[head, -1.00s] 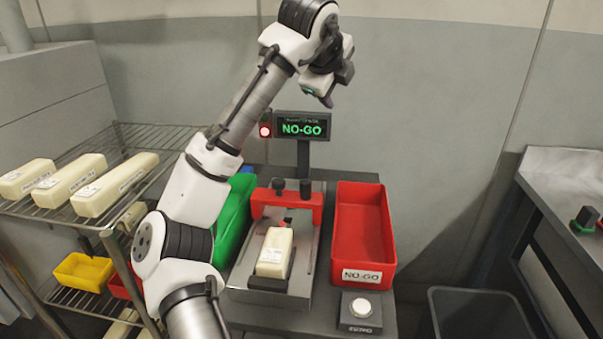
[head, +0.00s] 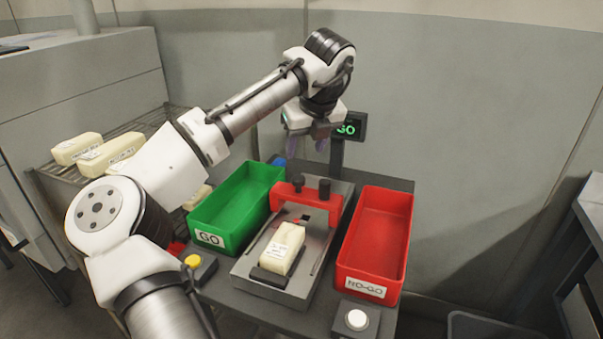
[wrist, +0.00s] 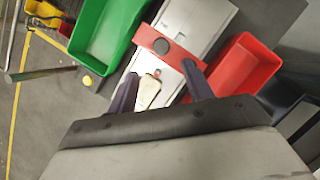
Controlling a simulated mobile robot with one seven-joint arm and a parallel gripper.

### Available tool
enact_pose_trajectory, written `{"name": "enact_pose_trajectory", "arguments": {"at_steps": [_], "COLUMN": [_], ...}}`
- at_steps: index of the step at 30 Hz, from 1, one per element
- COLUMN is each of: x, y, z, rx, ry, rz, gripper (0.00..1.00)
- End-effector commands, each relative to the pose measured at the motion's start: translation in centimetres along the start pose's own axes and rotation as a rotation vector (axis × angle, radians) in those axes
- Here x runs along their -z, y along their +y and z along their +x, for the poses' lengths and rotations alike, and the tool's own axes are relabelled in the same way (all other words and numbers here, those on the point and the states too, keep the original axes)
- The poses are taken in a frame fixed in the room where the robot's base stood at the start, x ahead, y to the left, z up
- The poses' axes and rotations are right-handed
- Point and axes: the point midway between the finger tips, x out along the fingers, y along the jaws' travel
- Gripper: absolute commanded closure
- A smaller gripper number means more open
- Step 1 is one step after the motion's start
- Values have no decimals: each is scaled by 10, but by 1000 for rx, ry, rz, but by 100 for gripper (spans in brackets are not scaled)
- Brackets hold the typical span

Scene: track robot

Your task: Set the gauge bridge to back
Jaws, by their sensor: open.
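The red gauge bridge (head: 307,203) spans the grey gauge bed (head: 340,215), with two dark knobs on its top. A cream block with a white label (head: 283,250) lies on the bed in front of the bridge, against a dark stop. My gripper (head: 307,150) is open and empty, above and behind the bridge in the head view. In the wrist view its two fingers (wrist: 158,92) point toward the bridge (wrist: 165,46) and the block (wrist: 150,92). The display (head: 348,128) is partly hidden by my gripper; "GO" shows.
A green GO bin (head: 213,237) stands left of the gauge and a red NO-GO bin (head: 365,284) right of it. A yellow button (head: 193,261) and a white button (head: 357,319) sit at the front. A wire shelf (head: 150,122) with cream blocks is at left.

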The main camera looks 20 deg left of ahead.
Motion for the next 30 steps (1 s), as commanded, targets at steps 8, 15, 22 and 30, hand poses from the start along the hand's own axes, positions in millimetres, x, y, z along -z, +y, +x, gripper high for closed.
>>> {"name": "enact_pose_trajectory", "arguments": {"at_steps": [8, 15, 22, 30], "x": [0, 0, 0, 0], "y": [0, -1, -1, -2], "z": [60, 94, 104, 104], "rx": [0, 2, 3, 3], "ry": [2, -1, -1, -1], "rz": [0, 0, 0, 0], "gripper": [49, 49, 49, 58]}}
